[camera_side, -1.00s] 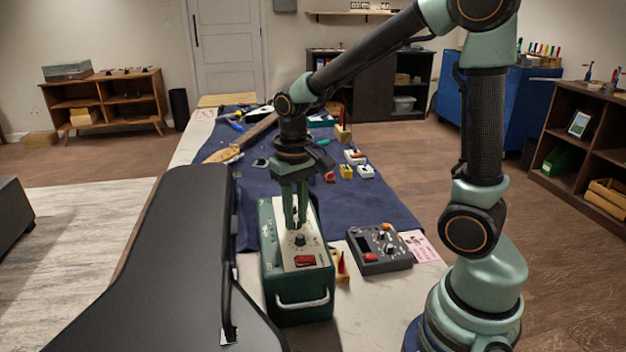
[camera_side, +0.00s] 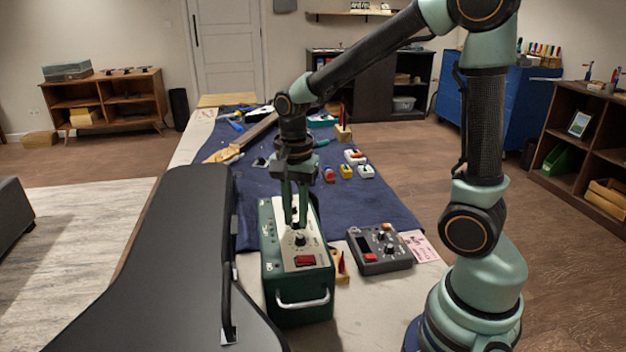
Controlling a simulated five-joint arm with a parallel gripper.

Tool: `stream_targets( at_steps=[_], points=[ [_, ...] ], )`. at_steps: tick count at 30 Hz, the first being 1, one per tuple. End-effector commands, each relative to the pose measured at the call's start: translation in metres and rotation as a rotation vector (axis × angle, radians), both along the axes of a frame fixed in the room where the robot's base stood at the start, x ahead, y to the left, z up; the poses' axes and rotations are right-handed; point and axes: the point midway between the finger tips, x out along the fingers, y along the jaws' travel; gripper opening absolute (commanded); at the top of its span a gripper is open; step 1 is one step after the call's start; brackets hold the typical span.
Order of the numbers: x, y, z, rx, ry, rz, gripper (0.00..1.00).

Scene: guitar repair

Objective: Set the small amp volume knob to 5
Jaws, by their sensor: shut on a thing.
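The small amp (camera_side: 298,290) is a dark green box with a pale top panel, a red switch (camera_side: 305,260) and a front handle. A dark knob (camera_side: 300,239) shows on the panel between the switch and my gripper. My gripper (camera_side: 295,223) points straight down over the panel, just behind that knob. Its fingers are close together and shut on a knob of the amp, which they mostly hide. I cannot read the knob's setting or the scale marks from here.
A black guitar case (camera_side: 165,265) stands close on the amp's left. A grey pedal box (camera_side: 380,250) with knobs lies to its right. Small coloured pedals (camera_side: 346,171) and a guitar neck (camera_side: 240,140) lie on the blue mat (camera_side: 270,190) behind.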

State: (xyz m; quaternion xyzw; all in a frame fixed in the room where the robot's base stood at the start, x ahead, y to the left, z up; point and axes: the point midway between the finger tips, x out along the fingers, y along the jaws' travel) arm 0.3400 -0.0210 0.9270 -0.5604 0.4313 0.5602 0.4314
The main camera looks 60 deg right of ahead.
Motion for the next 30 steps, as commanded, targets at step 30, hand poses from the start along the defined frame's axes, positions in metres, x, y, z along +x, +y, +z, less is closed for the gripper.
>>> stream_targets(
  at_steps=[30],
  points=[
    [-0.0001,0.0,0.0,0.0,0.0,0.707,0.34]
  ],
)
